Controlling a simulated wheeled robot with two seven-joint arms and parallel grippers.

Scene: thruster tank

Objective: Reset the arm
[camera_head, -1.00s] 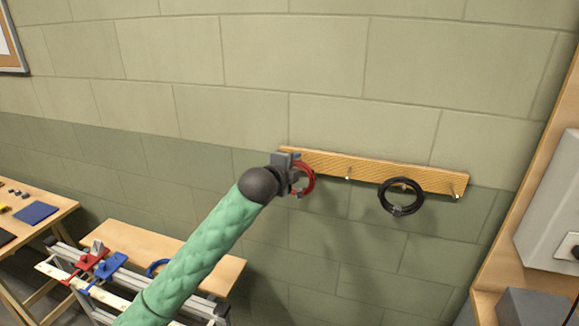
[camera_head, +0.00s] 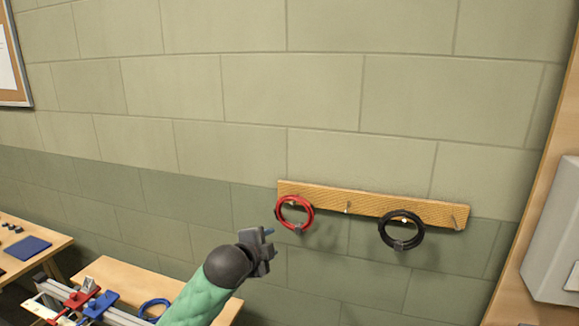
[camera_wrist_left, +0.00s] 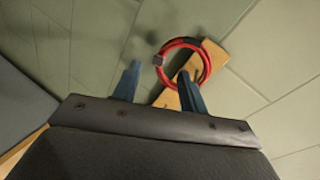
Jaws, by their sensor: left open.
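My left gripper (camera_head: 268,250) is open and empty at the end of my green arm, below and left of the wooden hook rail. In the left wrist view its two blue fingers (camera_wrist_left: 158,88) stand apart with nothing between them that they hold. A red cable coil (camera_head: 294,213) hangs on the left hook of the rail, apart from the gripper. The coil also shows in the left wrist view (camera_wrist_left: 207,62), behind the right finger. My right gripper is not in view.
The wooden hook rail (camera_head: 330,199) is fixed to the block wall, with a black cable coil (camera_head: 402,231) on its right part. A wooden bench (camera_head: 125,279) with red and blue clamps stands lower left. A grey box (camera_head: 555,235) is mounted at the right.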

